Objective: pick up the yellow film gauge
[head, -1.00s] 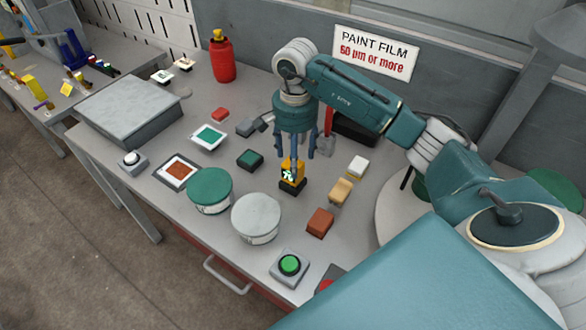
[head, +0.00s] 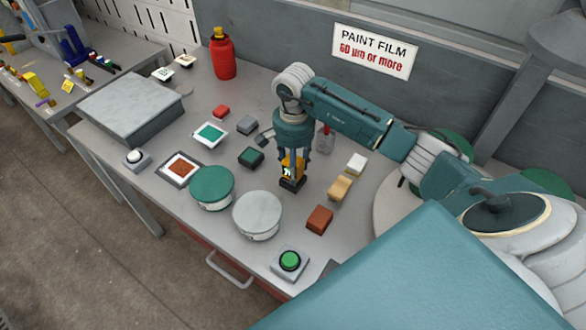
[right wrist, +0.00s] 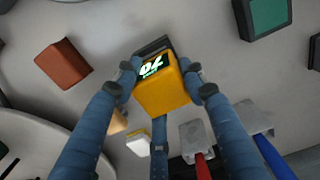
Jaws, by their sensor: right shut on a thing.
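The yellow film gauge (head: 290,168) stands upright on the grey table, with a dark base and a lit display on its front. My right gripper (head: 294,156) comes down over it from above. In the right wrist view the gauge (right wrist: 163,95) sits between the fingertips of my right gripper (right wrist: 162,88), which are closed against its two sides. The gauge's dark base still appears to rest on the table; I cannot tell whether it is lifted. My left gripper does not show.
A green-lidded can (head: 212,186) and a grey-lidded can (head: 257,214) stand in front. Orange-brown (head: 319,219), tan (head: 340,188) and white (head: 357,163) blocks lie to the right. A dark green block (head: 250,157) lies to the left. A green button (head: 290,260) is at the front edge.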

